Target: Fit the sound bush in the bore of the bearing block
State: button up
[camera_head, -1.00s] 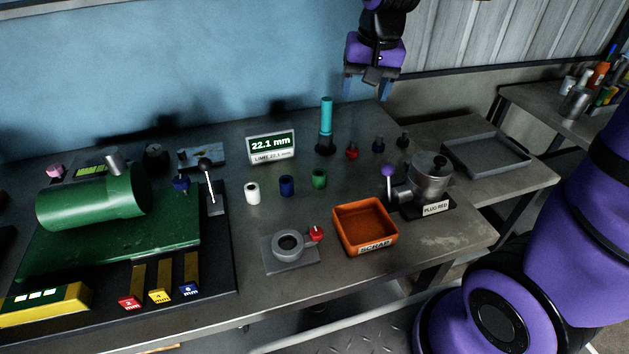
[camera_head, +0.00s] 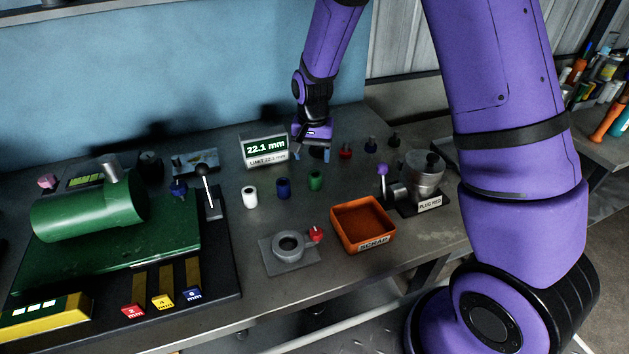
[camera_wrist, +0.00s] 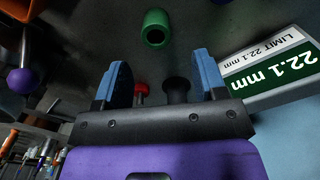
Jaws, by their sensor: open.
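Three bushes stand upright in a row on the bench: white (camera_head: 250,197), blue (camera_head: 283,188) and green (camera_head: 315,180). The pictures do not show which is sound. The grey bearing block (camera_head: 269,263), with its round bore facing up, sits in front of them; the bore looks empty. My open gripper (camera_head: 312,154) is behind the green bush, beside the display (camera_head: 266,149) reading 22.1 mm. The wrist view shows the green bush (camera_wrist: 156,28) beyond the fingertips, apart from them. A black part (camera_wrist: 177,90) shows between the fingers. The teal cylinder is hidden.
An orange scrap tray (camera_head: 363,226) stands right of the block. A red knob (camera_head: 317,234) sits at the block's side. A metal pot unit (camera_head: 424,178) with a purple-knobbed lever stands further right. A green machine (camera_head: 90,207) fills the left.

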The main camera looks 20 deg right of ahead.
aim_at(315, 175)
jog(key=shift+s+d+f, duration=0.1)
jog(key=shift+f, duration=1.8)
jog(key=shift+s+d+f, duration=0.1)
jog(key=shift+f, duration=1.75)
jog(key=shift+c, duration=0.5)
jog(key=c, duration=0.9)
